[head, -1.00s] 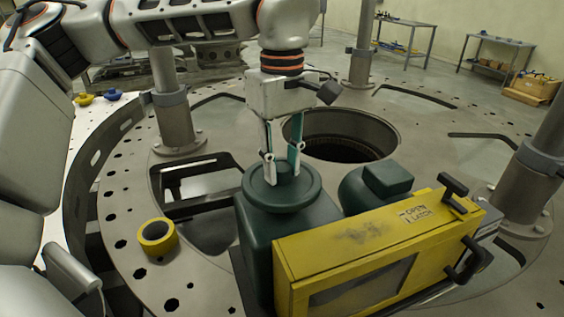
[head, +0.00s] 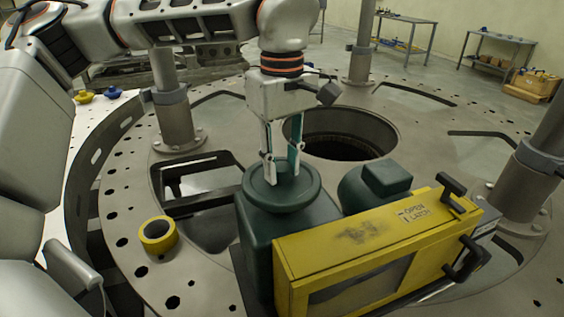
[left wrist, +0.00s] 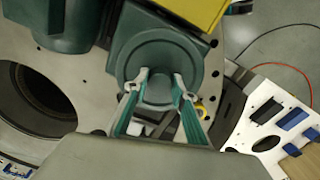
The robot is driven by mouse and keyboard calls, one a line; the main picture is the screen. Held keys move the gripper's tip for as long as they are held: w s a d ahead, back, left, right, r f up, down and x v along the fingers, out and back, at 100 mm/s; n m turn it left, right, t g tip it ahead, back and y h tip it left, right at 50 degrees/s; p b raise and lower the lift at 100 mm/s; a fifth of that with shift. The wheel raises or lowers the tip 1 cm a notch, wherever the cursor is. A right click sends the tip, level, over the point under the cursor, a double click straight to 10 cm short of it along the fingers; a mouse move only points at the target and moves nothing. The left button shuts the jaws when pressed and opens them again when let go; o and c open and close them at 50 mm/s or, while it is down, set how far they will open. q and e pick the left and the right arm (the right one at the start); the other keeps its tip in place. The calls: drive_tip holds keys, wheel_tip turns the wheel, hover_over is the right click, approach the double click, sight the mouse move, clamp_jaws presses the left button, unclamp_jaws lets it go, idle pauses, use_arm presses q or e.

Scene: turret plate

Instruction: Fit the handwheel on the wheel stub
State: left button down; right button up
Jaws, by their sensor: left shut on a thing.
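The handwheel (head: 284,198) is a dark green round disc with a raised hub in its middle. It lies about level at the top of a dark green housing (head: 258,240). My left gripper (head: 282,170) comes down from above, with its fingers shut on the hub. In the left wrist view the two fingers (left wrist: 158,88) stand on either side of the hub, and the handwheel (left wrist: 160,55) spreads out beyond them. The wheel stub is hidden under the wheel, so I cannot tell how far the wheel sits on it. My right gripper is not in view.
A yellow box-like cover (head: 375,245) with black handles stands right of the housing. A yellow tape roll (head: 157,234) lies on the plate (head: 205,275) at left. A round hole (head: 345,130) opens behind. Grey columns (head: 175,120) rise from the plate.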

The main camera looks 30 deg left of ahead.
use_arm(q)
drive_tip(key=shift+f, duration=0.5)
drive_tip(key=c, duration=1.9)
unclamp_jaws()
drive_tip(key=shift+r+p, duration=0.9)
drive_tip(key=shift+r, duration=0.65)
wheel_tip(320, 180, up, 8)
drive_tip(key=shift+f, duration=0.1)
